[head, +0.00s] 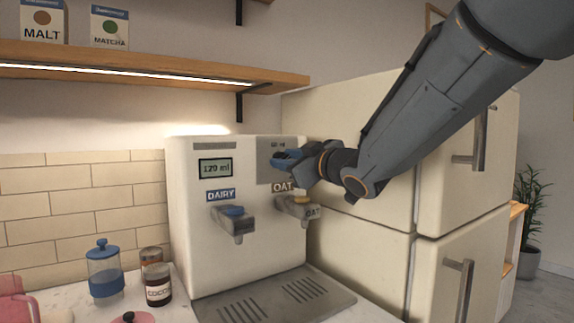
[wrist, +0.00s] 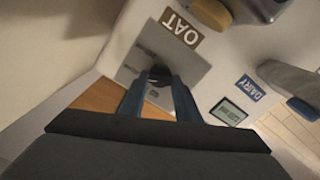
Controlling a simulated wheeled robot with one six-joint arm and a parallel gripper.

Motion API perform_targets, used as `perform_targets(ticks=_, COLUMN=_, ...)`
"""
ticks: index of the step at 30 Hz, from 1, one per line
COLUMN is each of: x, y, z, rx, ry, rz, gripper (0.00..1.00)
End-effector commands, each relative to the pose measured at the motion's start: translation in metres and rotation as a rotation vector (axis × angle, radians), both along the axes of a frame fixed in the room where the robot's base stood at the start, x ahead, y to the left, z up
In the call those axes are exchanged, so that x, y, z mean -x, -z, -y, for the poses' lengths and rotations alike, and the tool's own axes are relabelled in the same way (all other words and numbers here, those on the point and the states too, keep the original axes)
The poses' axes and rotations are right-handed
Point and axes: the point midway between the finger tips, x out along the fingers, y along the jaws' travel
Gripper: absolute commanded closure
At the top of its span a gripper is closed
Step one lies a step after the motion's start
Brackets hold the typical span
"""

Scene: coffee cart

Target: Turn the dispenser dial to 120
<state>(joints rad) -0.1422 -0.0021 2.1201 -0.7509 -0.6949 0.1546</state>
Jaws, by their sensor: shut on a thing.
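The white dispenser (head: 184,235) stands on the counter. Its small screen (head: 215,168) appears to read 120 ml; the screen also shows, turned over, in the wrist view (wrist: 228,112). The dark dial (wrist: 160,73) sits on a grey plate (wrist: 190,66) near the OAT label. My gripper (wrist: 158,88) is shut on the dial, with one blue finger on each side of it. In the head view my gripper (head: 283,158) is at the upper right of the dispenser front and hides the dial.
Below are the DAIRY tap (head: 235,222), the OAT tap (head: 298,208) and the drip tray (head: 335,298). A blue-lidded jar (head: 104,275) and a cocoa jar (head: 158,290) stand at left. A shelf (head: 150,68) hangs above. A cream fridge (head: 385,125) stands behind my arm.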

Motion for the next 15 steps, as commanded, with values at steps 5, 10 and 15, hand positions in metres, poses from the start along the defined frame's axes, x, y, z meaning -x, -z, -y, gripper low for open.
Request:
perform_targets(ticks=5, x=0.0, y=0.0, z=-0.0004, rx=0.035, ry=0.0, rz=0.025, gripper=0.93)
perform_targets(ticks=10, x=0.0001, y=-0.0004, z=-0.0004, rx=0.047, ry=0.0, rz=0.032, gripper=0.93)
perform_targets(ticks=15, x=0.0001, y=-0.0005, z=-0.0004, rx=0.048, ry=0.0, rz=0.032, gripper=0.93)
